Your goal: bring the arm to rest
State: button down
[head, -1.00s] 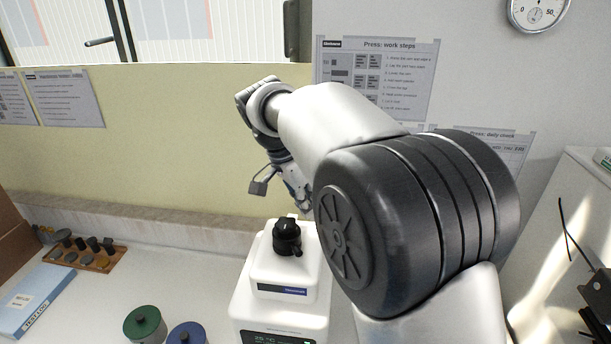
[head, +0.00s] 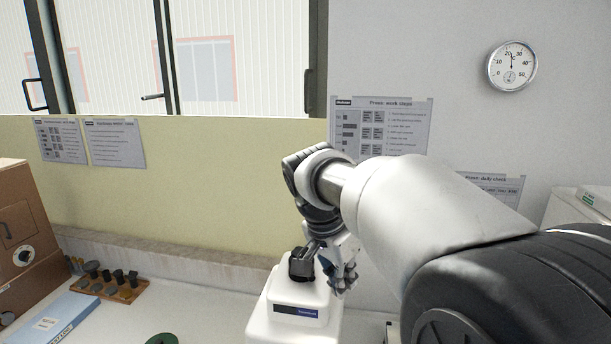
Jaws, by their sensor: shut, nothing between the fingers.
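My white and dark-grey arm (head: 435,210) reaches in from the right side of the head view and bends downward at its wrist. My gripper (head: 346,282) hangs from it, pointing down, just right of the black top of a white bench instrument (head: 295,305). The gripper is small in the picture and partly turned away; it looks shut and empty. I cannot tell how much room lies between it and the instrument. A dark bracket-like part near the wrist overlaps the instrument's black top.
A wooden rack (head: 110,285) of small dark pieces and a blue box (head: 55,322) lie on the white bench at left. A brown cabinet (head: 28,235) stands at far left. A green lid (head: 161,339) shows at the bottom edge. Behind are a yellow wall panel (head: 220,190) and posters.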

jog(key=s+d+f+n+y+b, duration=0.1)
jog(key=s+d+f+n+b, duration=0.1)
jog(key=s, duration=0.7)
jog(key=s+d+f+n+t+y+b, duration=0.1)
jog(key=s+d+f+n+b, duration=0.1)
jog(key=s+f+n+b, duration=0.2)
jog(key=s+d+f+n+t+b, duration=0.1)
jog(key=s+d+f+n+b, duration=0.2)
jog(key=s+f, duration=0.5)
jog(key=s+n, duration=0.1)
jog(key=s, duration=0.5)
jog(key=shift+s+y, duration=0.4)
jog(key=c, duration=2.3)
grip_release()
